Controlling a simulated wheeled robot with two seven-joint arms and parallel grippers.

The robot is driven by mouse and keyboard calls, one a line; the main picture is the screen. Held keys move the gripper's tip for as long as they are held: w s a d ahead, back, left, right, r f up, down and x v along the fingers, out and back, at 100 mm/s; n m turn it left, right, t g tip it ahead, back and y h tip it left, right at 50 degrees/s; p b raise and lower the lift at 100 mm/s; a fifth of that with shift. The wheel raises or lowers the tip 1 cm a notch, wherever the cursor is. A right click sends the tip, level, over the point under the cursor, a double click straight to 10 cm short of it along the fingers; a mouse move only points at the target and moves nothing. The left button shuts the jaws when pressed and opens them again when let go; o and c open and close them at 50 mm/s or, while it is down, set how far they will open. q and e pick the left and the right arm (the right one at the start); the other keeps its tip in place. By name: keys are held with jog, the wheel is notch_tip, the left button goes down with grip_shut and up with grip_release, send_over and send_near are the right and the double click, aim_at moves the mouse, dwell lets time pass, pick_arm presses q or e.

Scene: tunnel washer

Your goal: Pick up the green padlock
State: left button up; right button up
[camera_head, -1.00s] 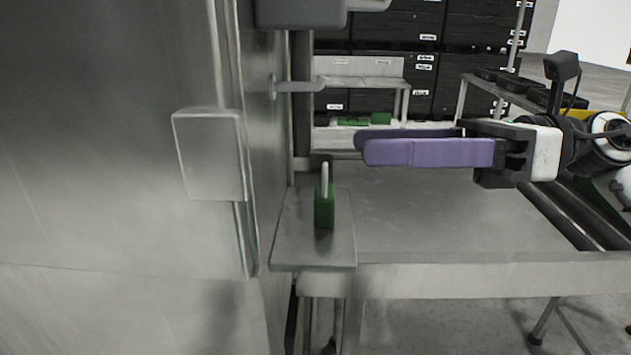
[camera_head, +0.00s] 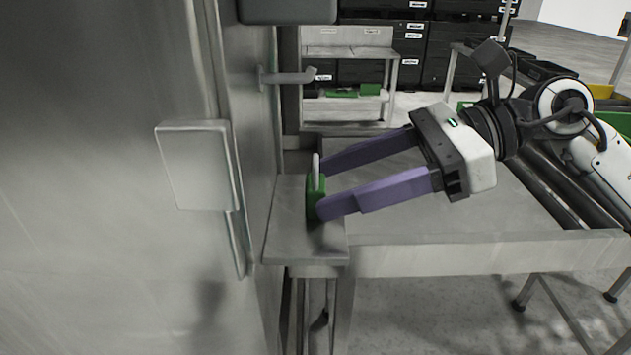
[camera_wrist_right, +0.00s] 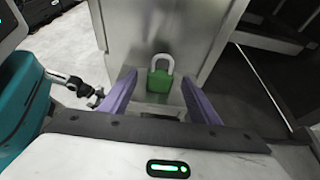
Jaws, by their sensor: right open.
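The green padlock (camera_head: 313,196) with a pale shackle stands upright on the small metal ledge (camera_head: 290,248) beside the washer wall. In the right wrist view the padlock (camera_wrist_right: 159,82) shows ahead, between the two purple fingers. My right gripper (camera_head: 320,188) is open, its fingers pointing left at the padlock. In the head view the near fingertip overlaps the padlock's lower right edge; I cannot tell whether they touch. In the right wrist view the gripper (camera_wrist_right: 158,85) has one finger on each side of it. My left gripper is not in view.
The tall metal washer wall (camera_head: 100,200) with a box-like plate (camera_head: 196,165) stands close on the left. A handle (camera_head: 288,76) juts out above the ledge. A metal table (camera_head: 480,225) extends right. A shelf with green items (camera_head: 370,90) stands behind.

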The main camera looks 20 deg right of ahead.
jog(key=shift+w+a+f, duration=0.2)
jog(key=shift+a+f, duration=0.05)
jog(key=shift+a, duration=0.4)
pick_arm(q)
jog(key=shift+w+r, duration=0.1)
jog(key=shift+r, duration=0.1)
pick_arm(e)
jog(key=c, duration=1.2)
